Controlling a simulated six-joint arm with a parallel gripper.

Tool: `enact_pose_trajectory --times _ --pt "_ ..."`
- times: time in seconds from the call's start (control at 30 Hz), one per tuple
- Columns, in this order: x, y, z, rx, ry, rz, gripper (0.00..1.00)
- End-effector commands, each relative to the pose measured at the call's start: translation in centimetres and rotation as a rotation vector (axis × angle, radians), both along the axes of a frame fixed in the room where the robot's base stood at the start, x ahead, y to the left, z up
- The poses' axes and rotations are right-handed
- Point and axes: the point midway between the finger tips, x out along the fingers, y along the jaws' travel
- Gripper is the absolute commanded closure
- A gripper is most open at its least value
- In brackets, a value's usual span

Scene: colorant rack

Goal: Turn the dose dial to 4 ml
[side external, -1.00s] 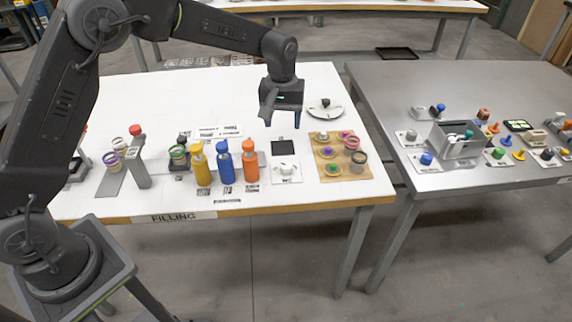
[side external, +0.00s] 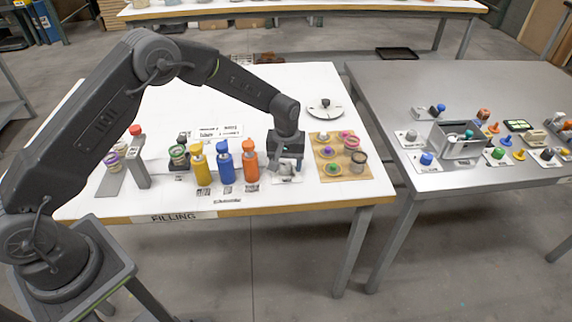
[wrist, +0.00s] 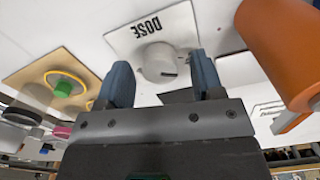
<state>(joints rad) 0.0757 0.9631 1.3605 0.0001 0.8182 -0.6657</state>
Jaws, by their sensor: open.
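The dose dial (wrist: 160,64) is a round white knob with a dark mark on its rim. It stands on a white plate (wrist: 124,38) lettered DOSE. In the side view the dial's plate (side external: 287,179) is on the white table, largely hidden behind my gripper (side external: 286,164). In the wrist view my gripper (wrist: 160,84) is open, with its two blue fingers apart and the dial between and just beyond their tips. I cannot tell whether a finger touches the dial. The dial's scale is not readable.
An orange bottle (side external: 250,161) stands close left of my gripper, beside blue (side external: 225,163) and yellow (side external: 201,166) bottles. A wooden board (side external: 328,174) with small pots and lids lies to the right. A round white disc (side external: 322,113) with a dark knob lies behind.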

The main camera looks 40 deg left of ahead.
Motion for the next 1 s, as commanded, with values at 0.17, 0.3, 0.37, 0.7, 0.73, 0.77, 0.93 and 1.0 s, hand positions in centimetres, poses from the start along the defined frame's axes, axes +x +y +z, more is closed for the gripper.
enact_pose_trajectory --times 0.17,0.3,0.37,0.7,0.73,0.77,0.93,1.0 --pt "0.01 0.01 -0.85 0.000 0.000 0.000 0.39" --pt "0.01 0.00 -0.89 0.000 -0.001 0.000 0.39" --pt "0.01 0.00 -0.88 0.000 -0.001 0.000 0.39" --pt "0.00 0.00 -0.86 0.000 0.000 0.000 0.68" --pt "0.00 0.00 -0.86 0.000 0.000 0.000 0.71" --pt "0.00 0.00 -0.85 0.000 0.000 0.000 0.73" --pt "0.00 0.00 -0.85 0.000 0.000 0.000 0.88" --pt "0.00 0.00 -0.85 0.000 0.000 -0.001 0.88"
